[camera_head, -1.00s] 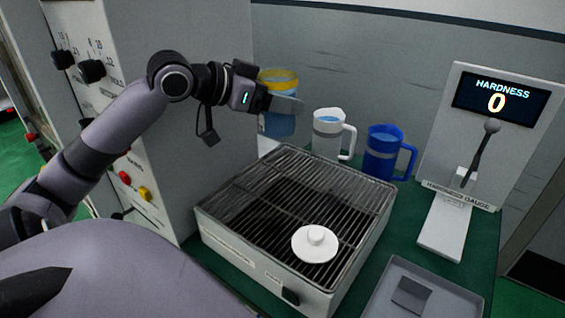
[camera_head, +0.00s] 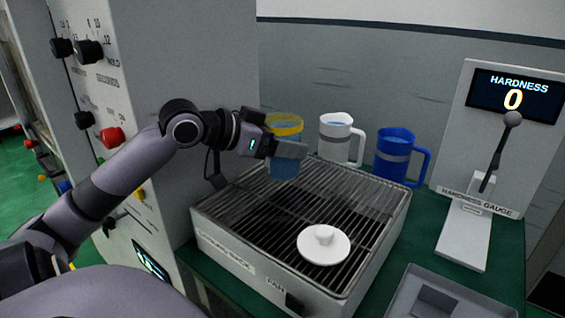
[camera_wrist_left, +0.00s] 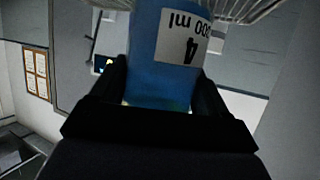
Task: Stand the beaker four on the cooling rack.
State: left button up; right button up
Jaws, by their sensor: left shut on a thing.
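Beaker four (camera_head: 284,170) is blue with a yellow band at its top, partly hidden behind my left gripper (camera_head: 288,149). The gripper is shut on it around the upper body. In the left wrist view the beaker (camera_wrist_left: 150,75) sits between the fingers and its white label reads 4, upside down in the picture. In the head view it looks about upright, over the back left part of the cooling rack (camera_head: 235,200). I cannot tell whether its base touches the wires. My right gripper is not in view.
A white round piece with a knob (camera_head: 324,244) lies on the rack's front right. A white jug (camera_head: 336,140) and a blue jug (camera_head: 393,160) stand behind the rack. The hardness gauge (camera_head: 462,235) is at right, a grey tray (camera_head: 400,300) in front. A tall panelled machine (camera_head: 180,70) borders the left.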

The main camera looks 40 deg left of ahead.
pick_arm(q)
notch_tip(320, 180, down, 3)
jog(key=shift+r+b, duration=0.2)
jog(key=shift+b, duration=0.8)
jog(key=shift+f+b, duration=0.25)
jog(key=shift+b, duration=0.05)
jog(key=shift+f, duration=0.1)
jog(key=o, duration=1.4)
jog(key=shift+c, duration=0.2)
